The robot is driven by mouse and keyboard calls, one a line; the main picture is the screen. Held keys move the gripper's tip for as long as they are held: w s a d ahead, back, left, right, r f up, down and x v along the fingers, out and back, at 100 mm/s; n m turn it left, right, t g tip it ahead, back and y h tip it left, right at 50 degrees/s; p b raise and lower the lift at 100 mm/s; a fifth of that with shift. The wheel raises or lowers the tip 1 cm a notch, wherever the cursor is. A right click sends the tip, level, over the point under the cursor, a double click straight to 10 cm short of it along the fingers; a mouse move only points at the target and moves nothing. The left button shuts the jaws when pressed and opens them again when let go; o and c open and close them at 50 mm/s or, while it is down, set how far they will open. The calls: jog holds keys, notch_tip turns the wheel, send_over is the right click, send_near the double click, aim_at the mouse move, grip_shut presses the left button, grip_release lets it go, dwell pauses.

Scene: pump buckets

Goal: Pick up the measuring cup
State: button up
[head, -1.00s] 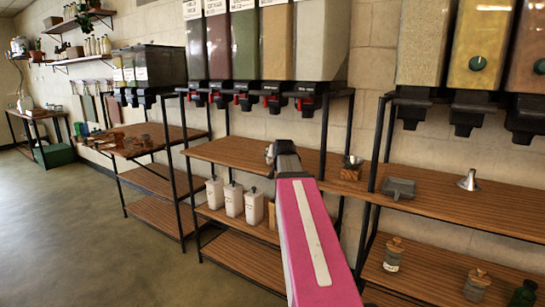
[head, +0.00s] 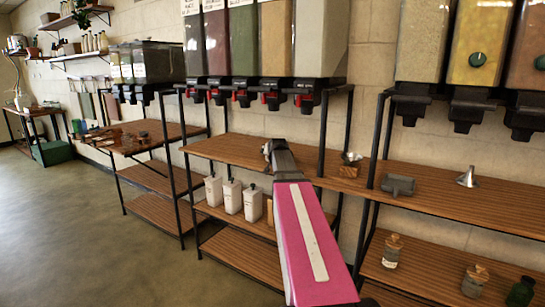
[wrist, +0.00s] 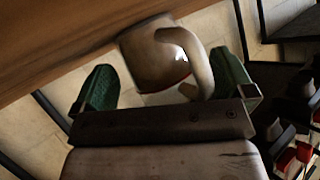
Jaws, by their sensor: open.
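The measuring cup (wrist: 150,60) shows in the wrist view as a shiny, brownish-grey vessel with a curved handle (wrist: 198,60) on its right. It is beside the wooden shelf edge. My gripper (wrist: 165,78) is open, with green-padded fingers on either side of the cup and handle. Visible gaps remain between the fingers and the cup. In the head view, my gripper (head: 272,148) is at the middle wooden shelf, below the dispensers. My arm hides most of the cup there.
The wooden shelf (head: 220,150) has free room left of my gripper. Bulk dispensers (head: 245,45) with black spouts hang above it. White containers (head: 232,196) stand below. A black upright (head: 324,130) is close by.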

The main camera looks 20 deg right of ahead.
jog(key=shift+w+f, duration=0.15)
jog(key=shift+w, duration=0.1)
jog(key=c, duration=1.1)
jog(key=shift+o, duration=0.2)
jog(key=shift+r, duration=0.6)
jog(key=r, duration=0.3)
jog(key=shift+s+a+r, duration=0.2)
jog(key=shift+s+a, duration=0.05)
jog(key=shift+a, duration=0.1)
jog(key=s+a+r, duration=0.4)
jog(key=a+r, duration=0.2)
jog(key=a, duration=0.4)
jog(key=shift+s+r, duration=0.15)
jog(key=shift+r, duration=0.05)
